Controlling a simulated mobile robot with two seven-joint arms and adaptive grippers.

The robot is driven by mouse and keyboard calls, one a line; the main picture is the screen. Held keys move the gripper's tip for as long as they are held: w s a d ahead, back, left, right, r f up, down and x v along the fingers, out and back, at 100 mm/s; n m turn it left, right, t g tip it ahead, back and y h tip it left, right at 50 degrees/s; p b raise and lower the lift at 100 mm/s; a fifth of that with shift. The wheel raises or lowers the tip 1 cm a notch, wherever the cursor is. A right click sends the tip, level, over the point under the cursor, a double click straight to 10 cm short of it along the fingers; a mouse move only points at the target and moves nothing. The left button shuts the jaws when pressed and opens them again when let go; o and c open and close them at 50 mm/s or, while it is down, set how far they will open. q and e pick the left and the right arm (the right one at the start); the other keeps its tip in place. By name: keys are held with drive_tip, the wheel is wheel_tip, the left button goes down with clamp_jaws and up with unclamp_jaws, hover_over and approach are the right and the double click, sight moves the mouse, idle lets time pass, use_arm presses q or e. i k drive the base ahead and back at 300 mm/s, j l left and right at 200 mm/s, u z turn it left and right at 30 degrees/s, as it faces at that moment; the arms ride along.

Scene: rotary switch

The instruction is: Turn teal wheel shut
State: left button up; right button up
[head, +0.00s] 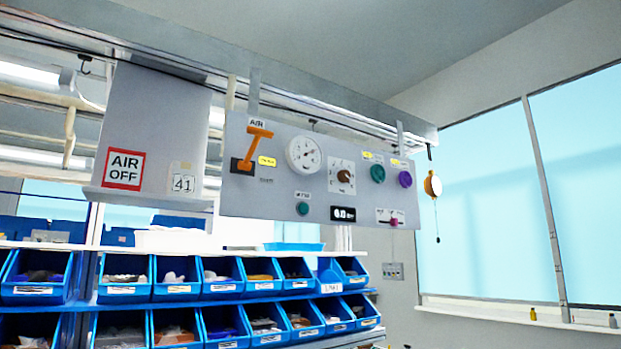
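A grey control panel (270,200) hangs from an overhead beam in the middle of the head view. A round teal knob (377,173) sits on its upper right part, beside a purple knob (405,179). A smaller teal round control (303,208) sits on the lower middle of the panel. I cannot tell which of the two teal parts is the wheel, nor how far either is turned. Neither of my grippers is in view.
The panel also carries an orange lever (255,147), a white gauge (303,154), a brown rotary knob (343,176), a small display (343,214) and a magenta control (393,221). An "AIR OFF" sign (124,168) hangs left. Blue bins (222,288) fill shelves below.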

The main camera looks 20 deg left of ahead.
sight(378, 173)
drive_tip(key=u, duration=0.4)
drive_tip(key=i+l+u, duration=0.2)
drive_tip(key=l, duration=0.55)
drive_tip(key=i+l+u, duration=0.2)
drive_tip(key=l, duration=0.6)
drive_tip(key=i+l+u, duration=0.2)
drive_tip(key=l, duration=0.65)
drive_tip(key=i+l+u, duration=0.15)
drive_tip(key=l, duration=0.7)
drive_tip(key=i+l+u, duration=0.2)
drive_tip(key=l, duration=0.65)
drive_tip(key=k, duration=0.1)
